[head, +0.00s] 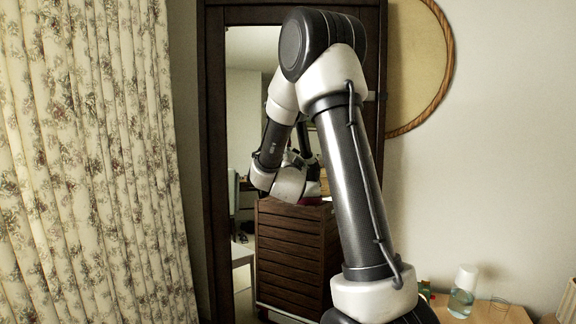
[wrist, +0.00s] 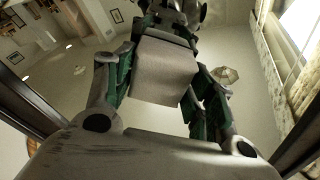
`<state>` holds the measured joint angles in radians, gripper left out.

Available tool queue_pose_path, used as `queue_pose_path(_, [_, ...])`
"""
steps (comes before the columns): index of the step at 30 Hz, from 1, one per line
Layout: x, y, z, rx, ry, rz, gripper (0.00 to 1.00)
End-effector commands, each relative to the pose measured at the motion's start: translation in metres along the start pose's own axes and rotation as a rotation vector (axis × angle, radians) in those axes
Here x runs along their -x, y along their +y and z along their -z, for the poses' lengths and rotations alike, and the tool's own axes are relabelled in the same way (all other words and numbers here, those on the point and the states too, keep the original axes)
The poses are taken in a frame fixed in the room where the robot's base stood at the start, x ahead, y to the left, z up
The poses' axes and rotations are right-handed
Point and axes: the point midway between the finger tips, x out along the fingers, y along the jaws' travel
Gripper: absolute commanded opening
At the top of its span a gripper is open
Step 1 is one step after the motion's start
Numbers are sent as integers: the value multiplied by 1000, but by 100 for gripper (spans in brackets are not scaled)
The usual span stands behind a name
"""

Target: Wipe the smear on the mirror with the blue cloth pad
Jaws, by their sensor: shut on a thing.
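The mirror (head: 242,110) stands upright in a dark wooden frame, and my arm covers much of it in the head view. In the wrist view the mirror glass (wrist: 65,85) fills the background with a reflected room. My gripper (wrist: 165,68) is shut on a pale grey block (wrist: 160,78), held between its green-lined fingers. The block is likely the cloth pad, but no blue shows on it. Grey machine parts beyond the block look like my gripper's reflection. I cannot tell whether the block touches the glass. I cannot make out the smear in either view.
A floral curtain (head: 90,150) hangs at the left. A round wicker-rimmed piece (head: 420,60) is on the wall at the right. A small table (head: 495,312) with a clear bottle (head: 462,290) stands at the lower right. A slatted wooden chest (head: 290,255) appears in the mirror.

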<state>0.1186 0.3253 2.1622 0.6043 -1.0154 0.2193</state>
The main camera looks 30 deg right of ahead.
Motion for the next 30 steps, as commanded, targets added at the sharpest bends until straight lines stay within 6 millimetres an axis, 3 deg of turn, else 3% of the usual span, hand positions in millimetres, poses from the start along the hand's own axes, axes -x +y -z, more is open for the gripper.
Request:
queue_pose_path(8, [3,-1,0,0,0,1,32])
queue_pose_path(22, [52,-1,6,0,-1,1,32])
queue_pose_path(30, [60,-1,7,1,0,0,32])
